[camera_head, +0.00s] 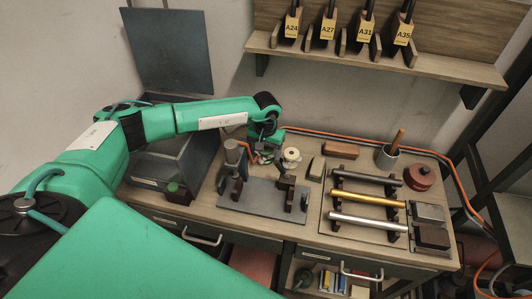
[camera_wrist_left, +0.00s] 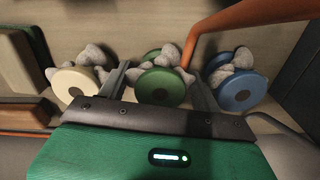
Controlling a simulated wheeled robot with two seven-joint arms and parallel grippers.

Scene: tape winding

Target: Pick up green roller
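The green roller (camera_wrist_left: 160,87), a round disc with grey lumpy pieces around it, is in the middle of the left wrist view. My left gripper (camera_wrist_left: 160,78) is open, with one finger on each side of the green roller; I cannot tell whether they touch it. In the head view my left gripper (camera_head: 264,152) is low over the back of the bench, left of the cream roller (camera_head: 291,156). There the green roller is mostly hidden by the gripper. My right gripper is not in view.
The cream roller (camera_wrist_left: 74,86) and a blue roller (camera_wrist_left: 238,91) flank the green one. An orange hose (camera_wrist_left: 240,24) passes close by. A grey fixture plate (camera_head: 255,201) with posts is in front, and a rack with black, gold and silver rods (camera_head: 367,198) is to the right.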

